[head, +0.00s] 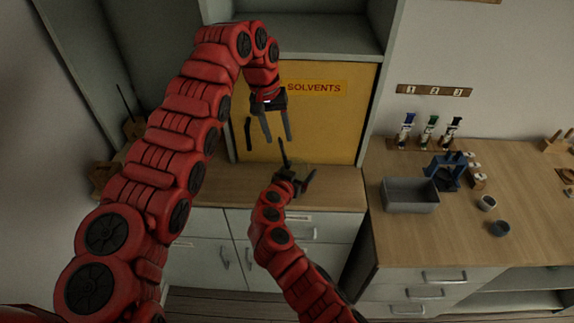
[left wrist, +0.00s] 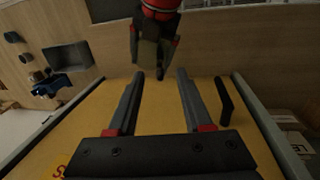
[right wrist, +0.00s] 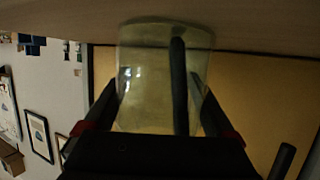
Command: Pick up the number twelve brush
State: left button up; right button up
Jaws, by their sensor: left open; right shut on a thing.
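My right gripper (head: 297,174) is shut on a clear glass jar (right wrist: 145,75) low in front of the yellow cabinet door. A dark thin rod (right wrist: 178,90) shows upright in or just behind the glass; it also shows in the head view (head: 283,152). I cannot tell whether it is a brush. My left gripper (head: 276,138) is open and empty above the jar, its fingers pointing down near the door. In the left wrist view the jar (left wrist: 147,53) lies beyond the left fingertips. No brush marked twelve can be made out.
The yellow SOLVENTS door (head: 330,125) is shut, its black handle (head: 248,134) beside my left fingers. A grey bin (head: 410,196), a blue stand (head: 447,170), small cups and a numbered rack (head: 425,145) are on the right counter. A wooden block (head: 133,129) with a thin rod is at left.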

aim_at(283, 152)
pick_arm(q)
jog(key=f, duration=0.2)
jog(key=d+f, duration=0.1)
jog(key=f, duration=0.4)
jog(key=shift+w+d+f, duration=0.1)
jog(key=shift+w+d, duration=0.1)
jog(key=shift+d, duration=0.05)
grip_shut()
dwell(1.1)
